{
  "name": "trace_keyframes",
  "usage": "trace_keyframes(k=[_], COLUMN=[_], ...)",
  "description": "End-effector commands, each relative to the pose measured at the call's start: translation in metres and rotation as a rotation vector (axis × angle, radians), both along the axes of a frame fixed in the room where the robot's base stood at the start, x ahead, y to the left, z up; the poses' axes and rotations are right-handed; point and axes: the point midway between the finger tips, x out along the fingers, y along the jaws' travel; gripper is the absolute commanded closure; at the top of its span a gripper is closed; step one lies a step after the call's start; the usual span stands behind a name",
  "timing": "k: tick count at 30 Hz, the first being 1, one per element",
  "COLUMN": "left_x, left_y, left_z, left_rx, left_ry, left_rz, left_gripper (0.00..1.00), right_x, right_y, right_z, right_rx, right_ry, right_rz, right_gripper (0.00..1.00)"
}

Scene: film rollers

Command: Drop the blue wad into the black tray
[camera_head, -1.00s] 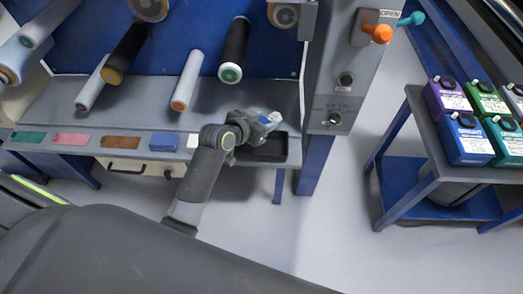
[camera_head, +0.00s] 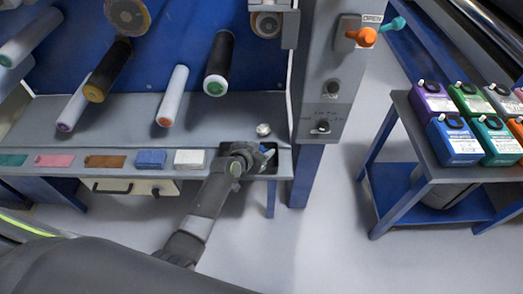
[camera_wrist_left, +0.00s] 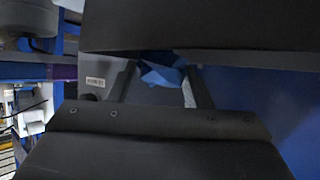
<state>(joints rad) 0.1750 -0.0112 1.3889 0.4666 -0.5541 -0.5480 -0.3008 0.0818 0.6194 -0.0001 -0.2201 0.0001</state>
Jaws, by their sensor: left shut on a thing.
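The blue wad (camera_wrist_left: 162,72) is a crumpled blue piece between the two fingers of my left gripper (camera_wrist_left: 160,88) in the left wrist view. In the head view my left gripper (camera_head: 265,156) is over the black tray (camera_head: 285,168) at the right end of the shelf's front edge. Only a little blue of the wad shows at its fingertips there. The gripper and wrist hide much of the tray, and I cannot tell how far above its floor the wad is. My right gripper is not in view.
A small whitish lump (camera_head: 263,130) lies on the grey shelf (camera_head: 120,118) behind the gripper. Coloured pads, including a blue pad (camera_head: 151,159) and a white pad (camera_head: 190,159), line its front edge. A grey post (camera_head: 325,90) stands just right of the tray. Rollers project above the shelf.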

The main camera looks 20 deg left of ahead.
Motion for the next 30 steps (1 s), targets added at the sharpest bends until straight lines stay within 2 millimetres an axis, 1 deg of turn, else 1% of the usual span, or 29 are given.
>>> trace_keyframes(k=[7,12,19,23,24,28,30], left_x=[0.0,0.0,0.0,0.0,0.0,0.0,0.0], left_y=[0.0,0.0,0.0,0.0,0.0,0.0,0.0], left_z=[-0.001,-0.006,-0.013,-0.012,-0.012,-0.012,-0.012], left_rx=[0.001,0.0,0.0,0.001,0.001,0.0,0.0], left_ry=[-0.002,-0.001,-0.001,-0.001,-0.001,-0.001,-0.001], left_rz=[0.0,0.0,0.0,0.0,0.0,0.0,0.0], left_gripper=[0.77,0.77,0.77,0.77,0.51,0.34,0.34], right_x=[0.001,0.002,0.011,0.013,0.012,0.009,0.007], right_y=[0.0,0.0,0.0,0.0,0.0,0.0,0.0], right_z=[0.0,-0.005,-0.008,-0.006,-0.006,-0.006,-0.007], right_rx=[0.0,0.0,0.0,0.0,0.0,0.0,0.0], right_ry=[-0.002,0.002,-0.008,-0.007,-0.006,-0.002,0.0], right_rz=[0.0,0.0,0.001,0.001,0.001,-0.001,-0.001], right_gripper=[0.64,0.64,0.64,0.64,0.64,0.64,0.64])
